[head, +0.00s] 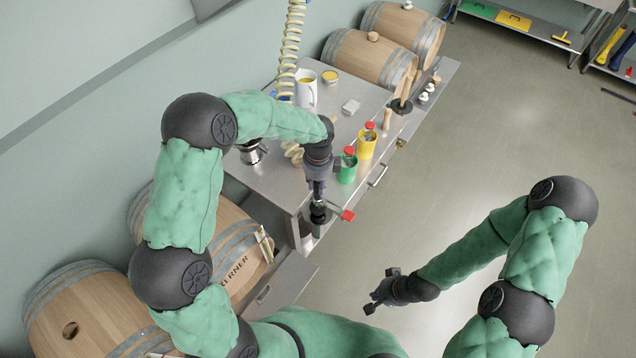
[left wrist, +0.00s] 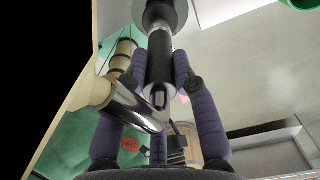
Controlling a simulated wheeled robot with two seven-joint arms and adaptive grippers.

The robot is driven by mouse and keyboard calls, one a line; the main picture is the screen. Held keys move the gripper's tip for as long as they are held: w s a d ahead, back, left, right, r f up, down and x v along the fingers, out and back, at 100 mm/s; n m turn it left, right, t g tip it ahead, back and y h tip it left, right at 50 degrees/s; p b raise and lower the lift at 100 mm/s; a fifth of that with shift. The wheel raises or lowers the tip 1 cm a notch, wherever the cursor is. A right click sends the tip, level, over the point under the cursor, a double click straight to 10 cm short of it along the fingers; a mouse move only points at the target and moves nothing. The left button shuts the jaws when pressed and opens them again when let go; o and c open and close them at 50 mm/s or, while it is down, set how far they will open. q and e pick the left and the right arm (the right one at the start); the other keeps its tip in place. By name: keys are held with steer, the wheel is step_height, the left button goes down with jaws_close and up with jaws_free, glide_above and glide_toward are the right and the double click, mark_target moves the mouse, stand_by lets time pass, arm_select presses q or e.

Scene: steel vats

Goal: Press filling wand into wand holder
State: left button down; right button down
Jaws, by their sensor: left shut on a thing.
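My left gripper (head: 318,205) is at the near corner of the steel bench and is shut on the filling wand. In the left wrist view the wand (left wrist: 160,70) has a black grip and a chrome elbow, held between the purple-grey fingers (left wrist: 180,75). A cream coiled hose (left wrist: 92,92) joins the elbow at the left. A round grey and dark collar is at the wand's far end; I cannot tell whether it is part of the wand or of the holder. I cannot make out the wand holder clearly. My right gripper (head: 379,292) is open and empty over the floor.
The coiled hose (head: 291,45) hangs from above.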

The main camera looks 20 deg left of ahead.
arm_select(q)
steer(key=shift+f+b, duration=0.85)
steer(key=shift+f, duration=0.55)
steer(key=c, duration=0.9)
jaws_free()
step_height(320, 180, up, 12)
steer(key=shift+r, duration=0.1)
